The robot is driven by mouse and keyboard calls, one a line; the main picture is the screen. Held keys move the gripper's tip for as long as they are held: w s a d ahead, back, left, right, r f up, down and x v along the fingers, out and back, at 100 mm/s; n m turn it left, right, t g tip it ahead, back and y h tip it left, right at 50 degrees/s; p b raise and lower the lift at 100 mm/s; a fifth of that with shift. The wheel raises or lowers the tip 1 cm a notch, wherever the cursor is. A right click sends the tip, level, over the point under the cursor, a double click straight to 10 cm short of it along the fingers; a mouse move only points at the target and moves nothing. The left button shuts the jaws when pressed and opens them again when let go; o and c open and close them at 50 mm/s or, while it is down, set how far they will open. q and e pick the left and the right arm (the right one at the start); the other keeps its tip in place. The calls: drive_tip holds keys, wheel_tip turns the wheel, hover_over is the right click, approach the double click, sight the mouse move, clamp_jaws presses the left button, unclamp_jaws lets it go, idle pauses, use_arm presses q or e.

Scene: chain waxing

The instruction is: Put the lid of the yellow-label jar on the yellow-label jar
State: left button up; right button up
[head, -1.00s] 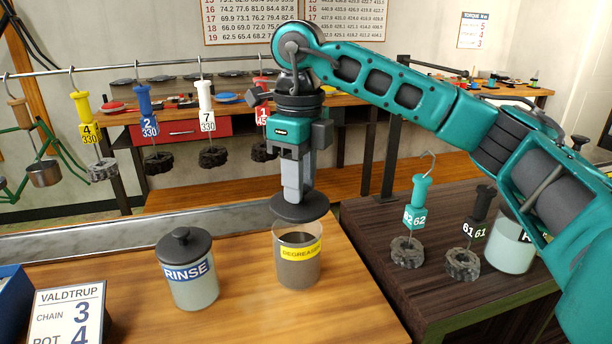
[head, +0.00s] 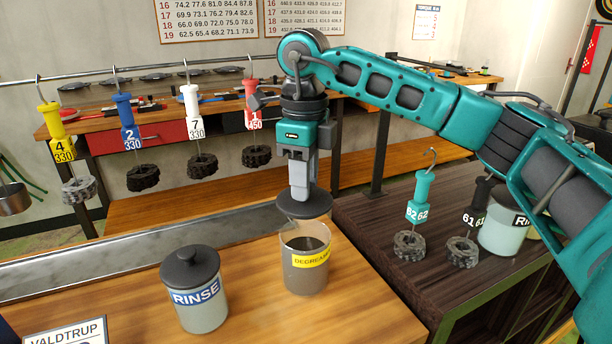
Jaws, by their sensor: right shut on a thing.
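The yellow-label jar (head: 305,273) reads DEGREASER and stands on the wooden table, with its top open and dark contents inside. Its lid (head: 304,206) is a dark round disc. My right gripper (head: 300,190) is shut on the lid and holds it level above the jar's mouth. A small gap shows between the lid and the rim. The lid's knob is hidden between the fingers. My left gripper is not in view.
A lidded RINSE jar (head: 196,292) stands to the left on the same table, with a sign (head: 68,334) at the front left. Tagged chains hang from a rail behind. A dark table (head: 400,290) at right holds two tagged chains and another jar (head: 503,226).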

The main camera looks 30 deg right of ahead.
sight(305, 211)
drive_tip(key=shift+f, duration=1)
drive_tip(key=shift+f+b, duration=1.55)
drive_tip(key=shift+f, duration=0.75)
drive_tip(key=o, duration=1.1)
wheel_tip(305, 211, up, 13)
drive_tip(key=shift+p, duration=0.45)
